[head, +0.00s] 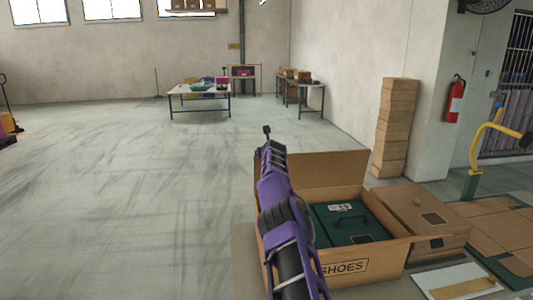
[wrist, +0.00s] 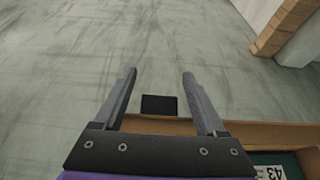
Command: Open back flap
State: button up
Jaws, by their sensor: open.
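The open cardboard shoe carton (head: 395,252), marked SHOES on its front, stands on the table at the lower right of the head view. My gripper (head: 267,131) is small beyond the flap in the head view. In the wrist view my gripper (wrist: 158,76) is open and empty, its fingers apart above a cardboard edge (wrist: 260,133). Contact cannot be told.
A closed brown box (head: 425,215) stands right of the carton. Flat cardboard (head: 500,225) lies further right. A tall cardboard stack (head: 396,125) stands behind by the wall. A small dark rectangle (wrist: 159,105) shows between my fingers. The floor on the left is clear.

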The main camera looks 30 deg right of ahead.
jog(key=shift+s+d+f+b, duration=0.15)
jog(key=shift+s+f+b, duration=0.05)
jog(key=shift+f+b, duration=0.5)
jog(key=shift+s+r+b, duration=0.4)
jog(key=shift+b, duration=0.8)
jog(key=shift+s+a+r+b, duration=0.2)
jog(key=shift+s+a+b, duration=0.3)
jog(key=shift+b, duration=0.6)
jog(key=r+b+v, duration=0.1)
jog(key=b+v, duration=0.2)
jog(key=v, duration=1.2)
jog(key=shift+b, duration=0.3)
jog(key=shift+r, duration=0.1)
